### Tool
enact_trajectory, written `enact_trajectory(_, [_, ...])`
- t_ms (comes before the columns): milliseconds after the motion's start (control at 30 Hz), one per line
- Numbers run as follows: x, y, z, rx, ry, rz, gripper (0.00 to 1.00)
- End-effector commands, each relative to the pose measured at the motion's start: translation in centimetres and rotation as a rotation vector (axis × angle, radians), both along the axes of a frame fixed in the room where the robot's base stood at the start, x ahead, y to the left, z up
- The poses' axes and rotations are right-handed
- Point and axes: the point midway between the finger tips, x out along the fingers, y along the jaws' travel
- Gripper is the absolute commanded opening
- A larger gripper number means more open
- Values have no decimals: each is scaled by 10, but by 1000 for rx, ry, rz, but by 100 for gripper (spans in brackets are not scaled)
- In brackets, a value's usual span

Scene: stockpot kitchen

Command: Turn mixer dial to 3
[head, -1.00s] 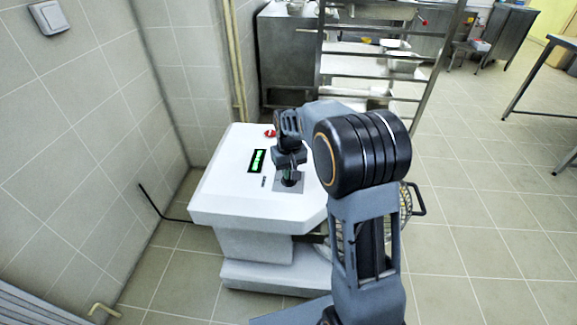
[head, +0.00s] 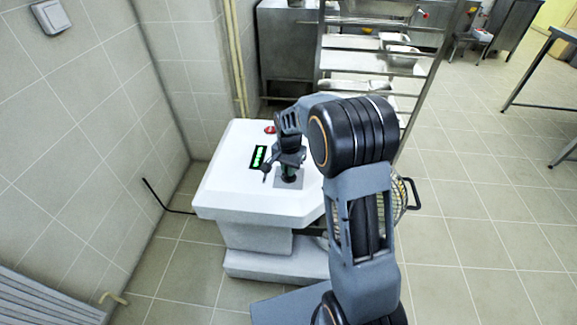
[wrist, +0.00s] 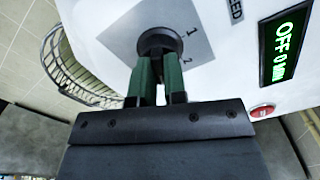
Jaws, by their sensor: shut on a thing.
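The mixer dial (wrist: 157,40) is a dark round knob on a grey square plate (wrist: 196,27) with the numbers 1 and 2 showing beside it. My gripper (wrist: 160,62) has green fingers and is shut on the dial from above. The dial's pointer and the other numbers are hidden or out of view, so I cannot tell its setting. In the head view my gripper (head: 289,172) is down at the grey plate on the white mixer top (head: 225,190). The green display (wrist: 286,43) reads OFF and 0 MIN.
A red button (wrist: 262,111) is beside the display. A wire bowl guard (wrist: 72,72) is at the mixer's side. A tiled wall (head: 75,130) stands left, a metal rack (head: 375,50) behind.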

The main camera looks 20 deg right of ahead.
Motion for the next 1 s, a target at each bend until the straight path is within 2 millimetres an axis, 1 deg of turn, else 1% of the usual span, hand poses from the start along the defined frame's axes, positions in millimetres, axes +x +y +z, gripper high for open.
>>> enact_trajectory(200, [1, 0, 2, 0, -4, -93, 0])
enact_trajectory(400, [1, 0, 1, 0, -6, -137, 0])
enact_trajectory(900, [2, 0, 1, 1, -6, -150, 0])
enact_trajectory(933, [2, 0, 1, 1, -6, -150, 15])
enact_trajectory(1000, [1, 0, 1, 1, -6, -150, 22])
